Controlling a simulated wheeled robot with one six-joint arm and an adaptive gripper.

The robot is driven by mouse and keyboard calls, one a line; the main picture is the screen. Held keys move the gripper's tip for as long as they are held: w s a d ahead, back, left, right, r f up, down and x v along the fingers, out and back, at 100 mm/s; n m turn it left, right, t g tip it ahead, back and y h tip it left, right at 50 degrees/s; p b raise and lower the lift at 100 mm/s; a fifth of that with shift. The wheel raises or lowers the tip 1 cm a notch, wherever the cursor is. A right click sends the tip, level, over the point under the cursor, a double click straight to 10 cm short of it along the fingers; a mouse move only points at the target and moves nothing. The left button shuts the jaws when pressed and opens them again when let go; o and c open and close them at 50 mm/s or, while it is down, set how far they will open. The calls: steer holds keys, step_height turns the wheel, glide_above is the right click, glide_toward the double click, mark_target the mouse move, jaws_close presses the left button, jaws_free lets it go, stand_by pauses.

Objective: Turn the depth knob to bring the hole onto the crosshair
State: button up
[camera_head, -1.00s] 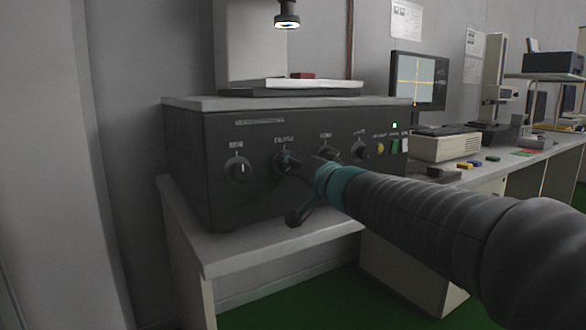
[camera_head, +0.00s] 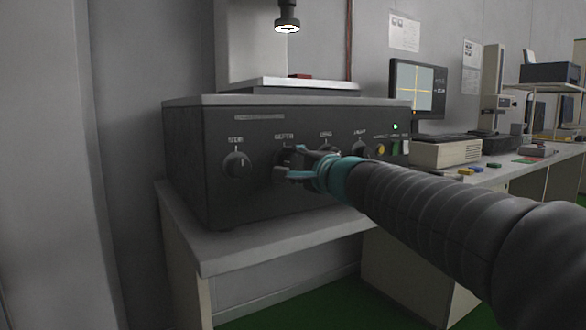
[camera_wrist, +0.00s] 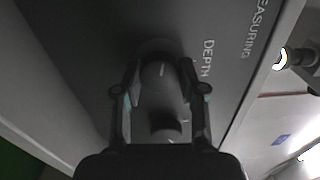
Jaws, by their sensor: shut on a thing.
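The depth knob (camera_wrist: 160,72) is a dark round knob with a white mark, below the word DEPTH on the front of a dark machine box (camera_head: 330,112). My gripper (camera_wrist: 162,95) is shut on this knob, with a finger on each side of it in the wrist view. In the head view my gripper (camera_head: 289,164) covers most of the knob. The monitor (camera_head: 416,85) shows a crosshair of two crossing lines on a pale screen. I cannot make out a hole on the screen at this size.
A knob (camera_head: 236,165) sits left of the depth knob, and further knobs and coloured buttons (camera_head: 394,146) sit to its right. A small red block (camera_head: 300,76) lies on the stage under the lit lens (camera_head: 287,26). A beige box (camera_head: 446,152) stands right of the machine.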

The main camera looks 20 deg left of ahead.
steer(key=m, duration=0.4)
steer(key=shift+m, duration=0.3)
steer(key=m, duration=0.5)
steer(key=shift+m+p, duration=0.3)
steer(key=shift+p, duration=0.05)
steer(key=m+p, duration=0.1)
steer(key=m, duration=0.3)
steer(key=m+p, duration=0.2)
steer(key=m, duration=0.3)
steer(key=m+p, duration=0.3)
steer(key=m, duration=0.2)
steer(key=shift+m, duration=0.3)
steer(key=m+p, duration=0.3)
steer(key=m, duration=0.1)
steer(key=m+p, duration=0.3)
steer(key=m, duration=0.1)
steer(key=shift+s+m+p, duration=0.1)
steer(key=shift+m+p, duration=0.25)
steer(key=shift+m, duration=0.05)
steer(key=m, duration=0.4)
steer(key=shift+f+p, duration=0.15)
steer(key=shift+p, duration=0.25)
steer(key=shift+m, duration=0.3)
